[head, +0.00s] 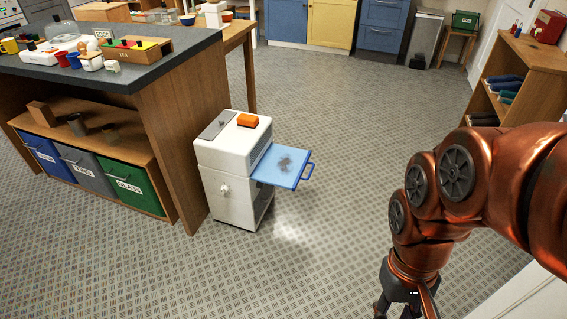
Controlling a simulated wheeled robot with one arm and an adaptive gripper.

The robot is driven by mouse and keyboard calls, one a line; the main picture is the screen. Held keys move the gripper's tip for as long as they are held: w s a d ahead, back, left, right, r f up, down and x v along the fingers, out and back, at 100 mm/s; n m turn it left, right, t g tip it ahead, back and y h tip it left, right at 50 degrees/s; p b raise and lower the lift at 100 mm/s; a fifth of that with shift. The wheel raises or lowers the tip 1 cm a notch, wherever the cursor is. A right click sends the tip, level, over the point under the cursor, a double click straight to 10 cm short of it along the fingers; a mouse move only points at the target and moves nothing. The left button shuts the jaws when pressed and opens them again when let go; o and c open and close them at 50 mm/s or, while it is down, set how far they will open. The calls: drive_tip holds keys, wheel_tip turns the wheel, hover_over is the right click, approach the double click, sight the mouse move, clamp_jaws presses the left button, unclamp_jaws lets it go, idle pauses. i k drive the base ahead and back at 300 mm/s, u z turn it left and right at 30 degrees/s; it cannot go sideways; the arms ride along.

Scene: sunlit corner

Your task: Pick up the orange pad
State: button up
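A blue tray (279,167) with a dark smudge sticks out from the cabinet's right side. A grey panel (216,125) lies left of the pad. The island (110,75) stands close on the left. The tiled floor (345,120) is clear. A wooden shelf (520,65) stands at right.

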sight(247, 120)
drive_tip(key=i, duration=1.95)
drive_tip(key=u, duration=2.4)
